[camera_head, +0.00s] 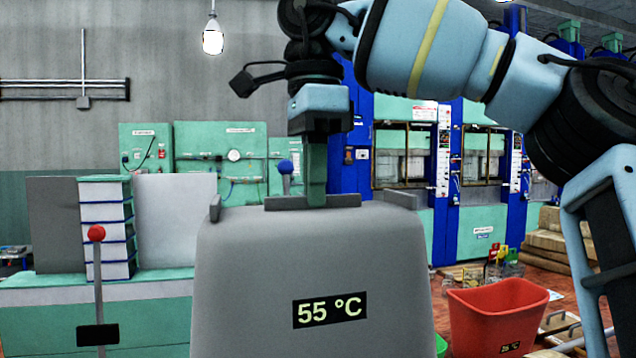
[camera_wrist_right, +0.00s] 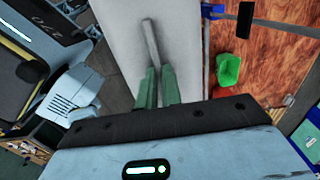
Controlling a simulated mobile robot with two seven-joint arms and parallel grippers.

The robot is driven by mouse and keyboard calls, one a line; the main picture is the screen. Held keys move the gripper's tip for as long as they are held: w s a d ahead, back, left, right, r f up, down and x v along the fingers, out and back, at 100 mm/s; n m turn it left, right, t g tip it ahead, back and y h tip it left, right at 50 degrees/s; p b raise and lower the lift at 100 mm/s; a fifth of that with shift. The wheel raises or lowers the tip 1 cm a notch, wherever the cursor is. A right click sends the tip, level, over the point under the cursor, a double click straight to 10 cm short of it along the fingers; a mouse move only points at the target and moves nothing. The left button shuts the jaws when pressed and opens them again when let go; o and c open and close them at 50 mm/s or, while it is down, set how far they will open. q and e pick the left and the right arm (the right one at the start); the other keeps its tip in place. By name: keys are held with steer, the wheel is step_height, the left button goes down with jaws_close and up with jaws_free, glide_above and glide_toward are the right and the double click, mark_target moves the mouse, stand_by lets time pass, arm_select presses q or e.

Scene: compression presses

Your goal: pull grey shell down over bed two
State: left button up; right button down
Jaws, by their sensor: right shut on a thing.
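The grey shell (camera_head: 262,265) is a large rounded cover in the middle of the head view, with a "55 °C" display on its front. A low grey bar handle (camera_head: 285,202) runs along its top. My right gripper (camera_head: 316,196) points down from above with its green fingers shut on this handle. In the right wrist view the fingers (camera_wrist_right: 157,78) close on the grey bar (camera_wrist_right: 151,38) above the shell's pale top (camera_wrist_right: 182,25). I cannot make out bed two; the shell hides what is under and behind it. My left gripper is not in view.
A lever with a red knob (camera_head: 96,233) stands at the left, before a stack of blue-edged white blocks (camera_head: 106,220). A red bin (camera_head: 494,312) is on the floor at the right. Blue and green presses (camera_head: 483,225) stand behind. A green bin (camera_wrist_right: 228,70) shows in the wrist view.

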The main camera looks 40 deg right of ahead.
mark_target(314, 209)
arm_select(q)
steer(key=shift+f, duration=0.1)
arm_select(e)
steer(key=shift+w+a+f, duration=0.1)
steer(key=shift+f, duration=0.55)
steer(key=shift+f+b, duration=0.55)
steer(key=shift+f, duration=0.55)
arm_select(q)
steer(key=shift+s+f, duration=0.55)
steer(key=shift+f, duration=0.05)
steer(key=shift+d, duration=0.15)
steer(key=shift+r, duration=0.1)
